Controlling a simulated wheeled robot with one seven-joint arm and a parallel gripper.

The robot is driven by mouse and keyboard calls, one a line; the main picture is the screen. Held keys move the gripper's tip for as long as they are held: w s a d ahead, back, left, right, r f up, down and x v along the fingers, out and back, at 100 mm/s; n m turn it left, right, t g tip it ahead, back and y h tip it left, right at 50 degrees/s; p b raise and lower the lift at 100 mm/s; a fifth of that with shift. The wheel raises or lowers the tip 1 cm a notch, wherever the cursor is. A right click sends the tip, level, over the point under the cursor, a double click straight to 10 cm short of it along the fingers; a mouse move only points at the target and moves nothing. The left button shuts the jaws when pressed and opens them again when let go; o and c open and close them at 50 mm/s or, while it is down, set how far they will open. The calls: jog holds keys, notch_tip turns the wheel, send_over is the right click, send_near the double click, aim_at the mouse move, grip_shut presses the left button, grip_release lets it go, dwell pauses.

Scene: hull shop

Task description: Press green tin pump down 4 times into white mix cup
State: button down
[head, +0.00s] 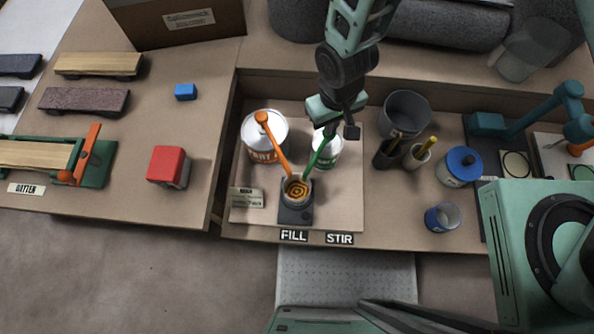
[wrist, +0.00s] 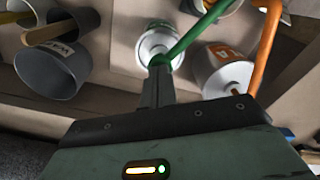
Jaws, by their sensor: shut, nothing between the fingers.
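The green tin (head: 327,153) is white with a green band and stands on a board. Its green pump (head: 319,150) has a long spout slanting down to the mix cup. The mix cup (head: 285,192) stands on a dark base and holds an orange swirl. My gripper (head: 332,131) is shut and empty, over the top of the green pump. In the wrist view its fingertips (wrist: 157,70) overlap the green pump head (wrist: 161,60); I cannot tell whether they touch. The gripper partly hides the pump top in the head view.
An orange-pump tin (head: 257,150) stands left of the green tin, its spout also reaching the cup. A grey bucket (head: 406,112) and stick holders (head: 386,155) stand to the right. A blue-lidded can (head: 459,167) is farther right. FILL and STIR labels mark the front edge.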

jog(key=shift+r+p, duration=1.15)
jog(key=shift+r, duration=0.3)
jog(key=shift+f, duration=0.15)
jog(key=shift+f+b, duration=1)
jog(key=shift+f, duration=0.35)
jog(key=shift+r, duration=0.15)
jog(key=shift+r+p, duration=1.15)
jog(key=shift+r, duration=0.2)
jog(key=shift+f, duration=0.15)
